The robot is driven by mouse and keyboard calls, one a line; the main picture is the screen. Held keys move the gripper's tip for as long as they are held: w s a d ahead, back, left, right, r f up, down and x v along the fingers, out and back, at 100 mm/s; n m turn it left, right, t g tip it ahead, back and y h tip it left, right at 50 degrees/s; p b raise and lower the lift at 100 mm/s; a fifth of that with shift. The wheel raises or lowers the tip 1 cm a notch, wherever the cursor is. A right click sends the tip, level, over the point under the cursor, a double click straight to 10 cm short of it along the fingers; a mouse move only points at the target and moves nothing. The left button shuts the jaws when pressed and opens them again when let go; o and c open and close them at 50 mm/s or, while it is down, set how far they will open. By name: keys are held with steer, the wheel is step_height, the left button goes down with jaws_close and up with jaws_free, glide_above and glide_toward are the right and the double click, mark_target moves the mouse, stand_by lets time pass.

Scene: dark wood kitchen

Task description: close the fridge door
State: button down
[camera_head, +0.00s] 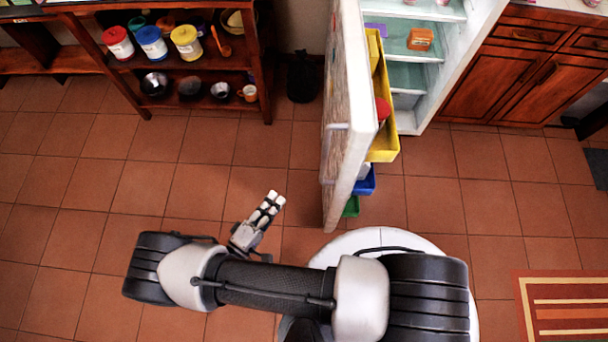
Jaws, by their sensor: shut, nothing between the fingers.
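The fridge door (344,110) stands wide open and juts from the fridge toward me, nearly edge-on. Its inner side faces right and carries yellow, blue and green bins. The open fridge (405,75) shows its shelves at the top, right of the door. My gripper (272,198) is shut and empty, left of the door's outer side, with a gap of floor between them in the picture. Its fingers point up and to the right. The fridge's top is cut off by the picture edge.
A dark wood shelf (190,117) with jars and bowls stands at the upper left. A black bin (301,76) sits beside it. Wooden cabinets (520,70) are right of the fridge. A striped rug (565,310) lies lower right. The tiled floor at left is clear.

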steer(key=s+d+b+x, duration=0.1)
steer(key=d+x, duration=0.1)
steer(key=x, duration=1)
steer(key=shift+d+b, duration=0.3)
steer(key=shift+d, duration=0.1)
steer(key=shift+d, duration=0.1)
